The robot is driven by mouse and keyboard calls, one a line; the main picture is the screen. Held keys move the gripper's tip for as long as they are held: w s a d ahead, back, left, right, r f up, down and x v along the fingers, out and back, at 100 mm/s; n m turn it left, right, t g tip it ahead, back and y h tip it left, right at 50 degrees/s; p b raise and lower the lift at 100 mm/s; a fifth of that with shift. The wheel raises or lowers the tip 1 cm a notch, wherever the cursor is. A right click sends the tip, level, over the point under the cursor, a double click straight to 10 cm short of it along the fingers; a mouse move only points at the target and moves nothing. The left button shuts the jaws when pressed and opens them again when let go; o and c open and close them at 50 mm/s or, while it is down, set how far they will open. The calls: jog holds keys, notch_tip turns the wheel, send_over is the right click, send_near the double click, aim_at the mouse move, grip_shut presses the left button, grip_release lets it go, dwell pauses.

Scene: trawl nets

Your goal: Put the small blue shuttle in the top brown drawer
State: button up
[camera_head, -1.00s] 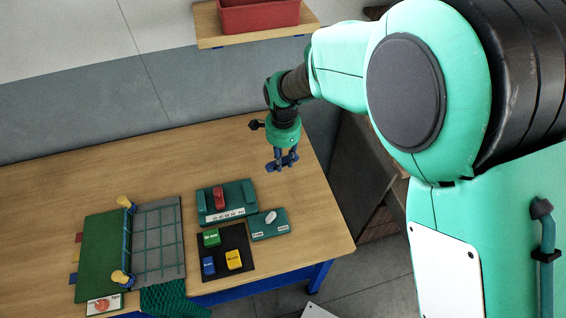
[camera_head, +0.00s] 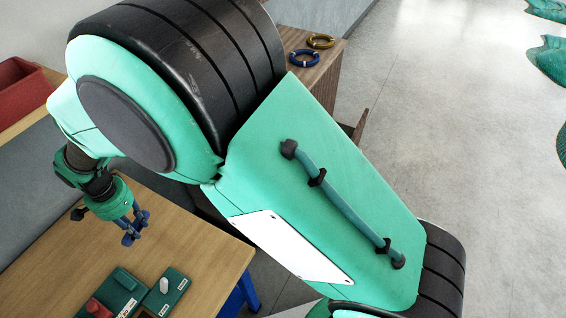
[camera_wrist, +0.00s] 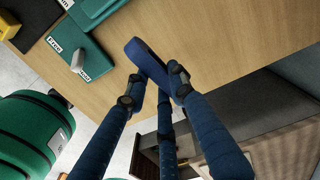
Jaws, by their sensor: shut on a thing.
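My gripper (camera_head: 134,226) is raised above the right part of the wooden table in the head view. In the wrist view its blue fingers (camera_wrist: 158,88) are closed on the small blue shuttle (camera_wrist: 146,58), which sticks out beyond the fingertips. In the head view the shuttle is hard to tell from the blue fingers. A brown wooden cabinet (camera_head: 318,74) stands beyond the table, partly hidden by my arm. Brown woodwork (camera_wrist: 285,152) also shows low in the wrist view.
A blue ring (camera_head: 303,57) and a yellow ring (camera_head: 321,41) lie on the cabinet. A green switch box (camera_head: 166,290) and a red-handled device (camera_head: 97,308) sit on the table (camera_head: 196,236). A red bin (camera_head: 20,88) stands on a shelf. Open floor lies right.

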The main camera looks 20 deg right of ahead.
aim_at(136, 226)
notch_tip(136, 226, up, 4)
jog(key=shift+r, duration=0.15)
jog(key=w+d+m+b, duration=0.1)
jog(key=w+d+m, duration=0.4)
jog(key=w+d, duration=1)
jog(key=w+d+m, duration=0.6)
jog(key=w+d, duration=0.6)
jog(key=d, duration=0.6)
jog(key=w+d+m+b, duration=0.3)
jog(key=d+m, duration=0.6)
jog(key=d, duration=3.4)
notch_tip(136, 226, down, 26)
jog(key=w+p, duration=0.1)
jog(key=shift+w+a, duration=0.15)
jog(key=shift+a, duration=0.2)
jog(key=shift+f+b, duration=0.4)
jog(key=shift+f, duration=2.75)
